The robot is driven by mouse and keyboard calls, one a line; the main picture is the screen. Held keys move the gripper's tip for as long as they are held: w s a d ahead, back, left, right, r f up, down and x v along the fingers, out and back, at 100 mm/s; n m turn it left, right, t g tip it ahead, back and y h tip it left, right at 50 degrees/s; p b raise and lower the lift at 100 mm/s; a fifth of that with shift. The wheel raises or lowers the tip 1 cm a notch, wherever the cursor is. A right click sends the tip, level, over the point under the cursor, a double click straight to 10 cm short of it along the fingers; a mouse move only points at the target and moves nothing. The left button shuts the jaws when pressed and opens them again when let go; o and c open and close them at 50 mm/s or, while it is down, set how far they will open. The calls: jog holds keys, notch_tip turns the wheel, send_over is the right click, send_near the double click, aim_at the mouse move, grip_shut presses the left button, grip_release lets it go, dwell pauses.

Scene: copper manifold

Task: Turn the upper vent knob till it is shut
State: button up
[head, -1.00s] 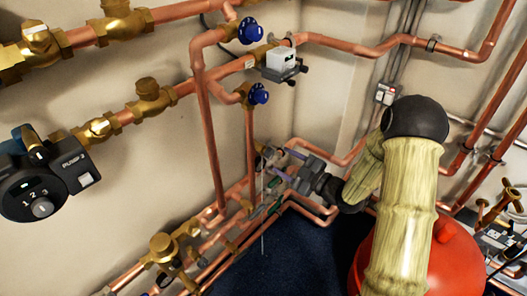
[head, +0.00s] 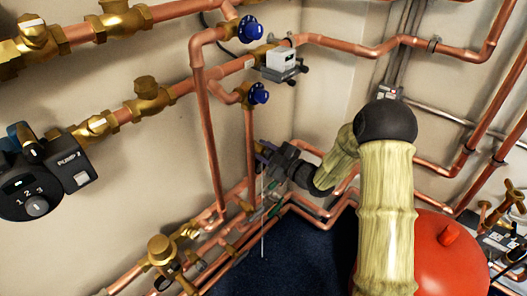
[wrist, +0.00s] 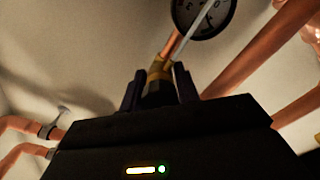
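My gripper (head: 261,151) is at the far end of my arm, low by the wall pipes in the head view. In the wrist view my gripper (wrist: 160,88) has its two dark fingers apart. A dark piece, perhaps a knob, lies between them in front of a brass fitting (wrist: 161,70); I cannot tell whether the fingers touch it. Two blue knobs sit above my gripper in the head view, an upper one (head: 250,29) and a lower one (head: 258,94), both clear of it. I cannot tell which knob is the upper vent.
A round gauge (wrist: 204,14) shows at the top of the wrist view. Copper pipes (head: 206,140) run close around my gripper. A grey box (head: 281,63) hangs on the pipe above. A red vessel (head: 440,255) stands behind my arm, and a pump (head: 35,185) is at left.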

jog(key=c, duration=0.4)
jog(key=shift+m+p, duration=0.4)
jog(key=m+p, duration=0.3)
jog(key=m, duration=0.2)
jog(key=shift+r+p, duration=0.15)
jog(key=shift+p, duration=0.25)
jog(key=m+p, duration=0.4)
jog(key=m, duration=0.2)
jog(key=shift+d+m, duration=0.1)
jog(key=shift+m, duration=0.2)
jog(key=m+p, duration=0.3)
jog(key=m, duration=0.3)
jog(key=m+p, duration=0.1)
jog(key=m, duration=0.5)
jog(key=shift+f+p, duration=0.2)
jog(key=shift+p, duration=0.15)
